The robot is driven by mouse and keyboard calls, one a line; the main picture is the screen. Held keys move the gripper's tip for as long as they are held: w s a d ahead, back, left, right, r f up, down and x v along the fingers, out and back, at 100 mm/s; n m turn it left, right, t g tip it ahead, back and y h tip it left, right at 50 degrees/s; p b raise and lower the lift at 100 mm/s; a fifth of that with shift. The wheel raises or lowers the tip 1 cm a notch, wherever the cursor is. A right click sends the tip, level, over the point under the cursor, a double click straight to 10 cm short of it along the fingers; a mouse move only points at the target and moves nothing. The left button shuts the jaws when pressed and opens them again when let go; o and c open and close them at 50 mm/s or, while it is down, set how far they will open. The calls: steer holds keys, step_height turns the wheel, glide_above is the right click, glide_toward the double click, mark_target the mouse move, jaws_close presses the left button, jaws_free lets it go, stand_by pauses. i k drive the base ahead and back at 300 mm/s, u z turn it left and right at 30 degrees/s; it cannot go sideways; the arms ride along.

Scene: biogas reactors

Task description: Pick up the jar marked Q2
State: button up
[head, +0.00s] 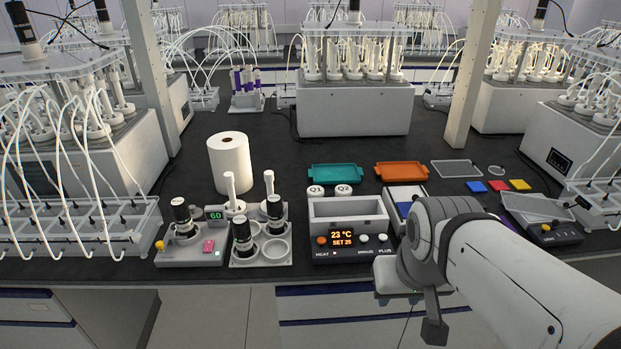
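Two white jar lids with dark marks stand side by side behind the heater box, in front of the teal tray. The right one (343,190) seems to read Q2, but the print is small. The left lid (315,191) also starts with Q; its number is unclear. The jar bodies are mostly hidden. My gripper (420,312) hangs at the bench's front edge, to the right of and well nearer than the jars. It is seen partly from behind; its finger opening is not clear.
The heater box (348,228) reads 23 °C, set 25, and stands in front of the jars. A teal tray (335,174) and an orange tray (401,171) lie behind. A paper roll (229,162) and a holder with pumps (260,246) stand left. Bare bench lies behind the trays.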

mark_target(342, 190)
steer(key=i, duration=1)
steer(key=u, duration=0.05)
